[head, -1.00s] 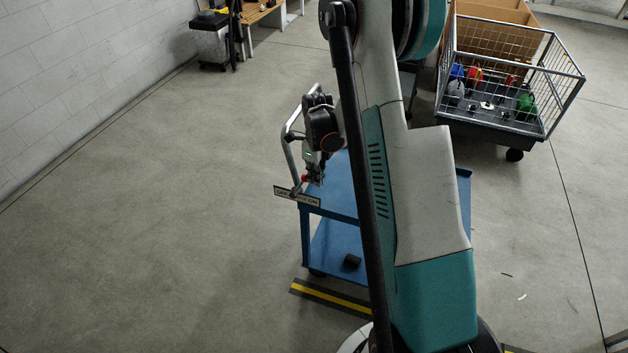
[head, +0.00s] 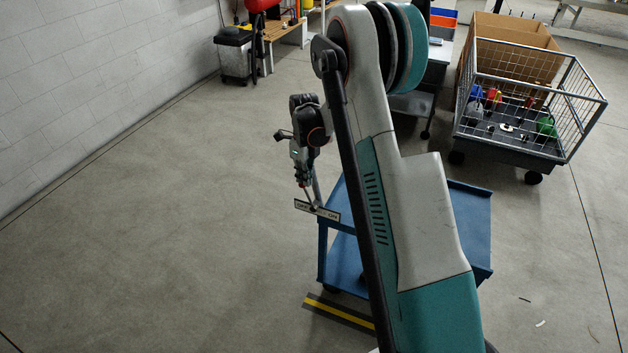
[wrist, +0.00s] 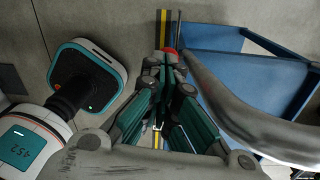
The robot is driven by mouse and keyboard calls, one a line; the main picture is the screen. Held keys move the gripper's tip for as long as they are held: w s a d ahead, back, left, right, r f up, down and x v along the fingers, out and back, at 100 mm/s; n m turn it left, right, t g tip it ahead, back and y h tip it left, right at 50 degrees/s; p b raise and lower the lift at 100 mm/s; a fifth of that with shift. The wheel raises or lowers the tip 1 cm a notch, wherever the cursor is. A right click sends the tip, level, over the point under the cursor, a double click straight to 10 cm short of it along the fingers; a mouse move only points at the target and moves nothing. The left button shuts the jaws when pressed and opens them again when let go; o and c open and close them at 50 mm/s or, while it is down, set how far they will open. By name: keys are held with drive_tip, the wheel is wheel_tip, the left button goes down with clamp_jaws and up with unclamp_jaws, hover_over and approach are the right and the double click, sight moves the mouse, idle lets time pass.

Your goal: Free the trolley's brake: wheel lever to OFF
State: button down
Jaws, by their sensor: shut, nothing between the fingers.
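The blue trolley (head: 467,205) stands partly behind my arm in the head view. A pale label plate (head: 318,210) sits on its left corner; its lettering is too small to read surely. The trolley's grey tube handle (head: 316,188) rises there, mostly hidden by my gripper; it runs large along the right in the wrist view (wrist: 235,110). A small red knob (head: 302,185), apparently the lever's, shows at the fingertips, and in the wrist view (wrist: 170,50). My gripper (head: 303,181) points down, fingers shut. Whether it touches the knob, and the lever's setting, I cannot tell.
A wire-sided cart (head: 520,155) with coloured items stands behind at the right. A bench (head: 285,28) and a grey bin (head: 234,52) stand by the wall. A yellow-black floor strip (head: 340,312) lies before the trolley. Floor at the left is clear.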

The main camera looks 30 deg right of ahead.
drive_tip(key=shift+w+a+f, duration=0.2)
drive_tip(key=shift+w+a, duration=0.2)
drive_tip(key=shift+w, duration=0.1)
drive_tip(key=shift+w+a+f, duration=0.2)
drive_tip(key=shift+w+a, duration=0.15)
drive_tip(key=shift+w, duration=0.15)
